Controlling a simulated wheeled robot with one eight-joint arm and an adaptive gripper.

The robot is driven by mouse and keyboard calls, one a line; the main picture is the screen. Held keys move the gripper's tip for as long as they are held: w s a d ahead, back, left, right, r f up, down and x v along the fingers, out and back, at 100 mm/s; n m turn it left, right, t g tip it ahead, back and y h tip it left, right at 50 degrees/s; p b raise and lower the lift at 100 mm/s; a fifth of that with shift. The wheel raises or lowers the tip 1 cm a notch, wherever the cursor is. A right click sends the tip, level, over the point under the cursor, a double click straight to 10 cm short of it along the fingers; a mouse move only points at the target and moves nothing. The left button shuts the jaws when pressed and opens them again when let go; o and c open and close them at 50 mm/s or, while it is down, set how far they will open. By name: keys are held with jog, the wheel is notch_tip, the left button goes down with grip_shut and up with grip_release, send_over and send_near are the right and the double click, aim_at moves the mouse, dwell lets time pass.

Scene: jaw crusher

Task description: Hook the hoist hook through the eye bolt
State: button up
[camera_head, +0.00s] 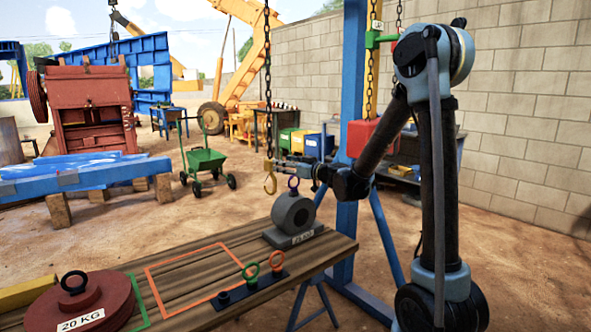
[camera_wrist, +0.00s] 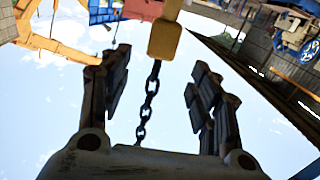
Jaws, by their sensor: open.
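The yellow hoist hook (camera_head: 270,183) hangs on a dark chain (camera_head: 267,80), point down, above the table's far end. In the wrist view its yellow block (camera_wrist: 165,38) and chain (camera_wrist: 150,105) show between the open fingers. My gripper (camera_head: 281,162) is open beside the hook's upper part; I cannot tell if it touches. The hook appears apart from this eye. Orange (camera_head: 277,259) and green (camera_head: 250,271) eye bolts stand in a black holder.
The wooden table (camera_head: 190,262) has an orange outlined square (camera_head: 165,264), mostly clear. A red 20 KG weight (camera_head: 95,306) with a black eye sits front left.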

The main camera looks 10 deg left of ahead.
aim_at(270, 159)
jog(key=x, duration=0.8)
jog(key=shift+w+a, duration=0.15)
jog(key=shift+a, duration=0.05)
jog(key=shift+c, duration=0.3)
grip_shut()
